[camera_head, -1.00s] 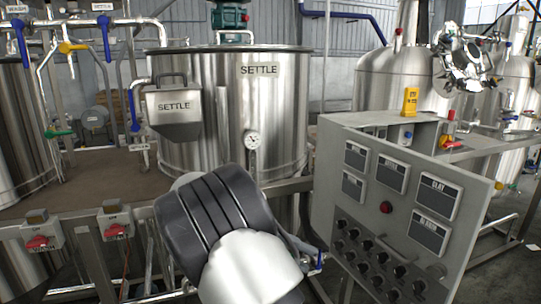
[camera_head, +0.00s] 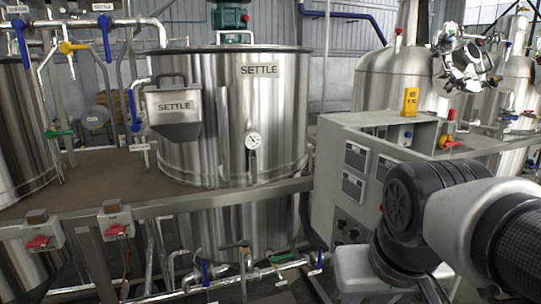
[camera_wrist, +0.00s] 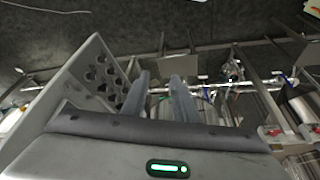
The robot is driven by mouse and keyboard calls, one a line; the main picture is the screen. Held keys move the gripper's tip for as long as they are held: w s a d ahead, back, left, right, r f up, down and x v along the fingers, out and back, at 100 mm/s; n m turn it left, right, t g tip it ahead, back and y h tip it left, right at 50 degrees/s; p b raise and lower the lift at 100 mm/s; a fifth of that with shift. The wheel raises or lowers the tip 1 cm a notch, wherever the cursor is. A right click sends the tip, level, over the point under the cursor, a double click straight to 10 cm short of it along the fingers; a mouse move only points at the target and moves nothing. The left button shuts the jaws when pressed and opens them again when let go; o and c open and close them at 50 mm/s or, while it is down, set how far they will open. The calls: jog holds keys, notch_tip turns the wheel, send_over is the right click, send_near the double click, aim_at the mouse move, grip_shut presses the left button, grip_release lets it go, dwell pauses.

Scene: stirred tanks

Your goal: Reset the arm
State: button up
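My arm (camera_head: 440,225) reaches in from the right edge of the head view. Its dark joint is in front of the grey control panel and hides much of the panel's face. My gripper (camera_wrist: 160,76) shows in the wrist view with two dark fingers apart and nothing between them. Pipes and frame rails show beyond the fingertips. The gripper itself cannot be seen in the head view.
The control panel (camera_head: 345,215) stands close to my arm; it also shows left of the fingers in the wrist view (camera_wrist: 75,85). A steel SETTLE tank (camera_head: 230,110) is at centre. Valves and pipes (camera_head: 240,270) run below it. Red switches (camera_head: 117,230) line the rail at left.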

notch_tip(320, 180, up, 16)
jog(key=s+t+p, duration=0.1)
jog(key=p, duration=1.4)
jog(key=shift+f+p, duration=0.15)
jog(key=shift+p, duration=0.2)
jog(key=shift+s+d, duration=0.1)
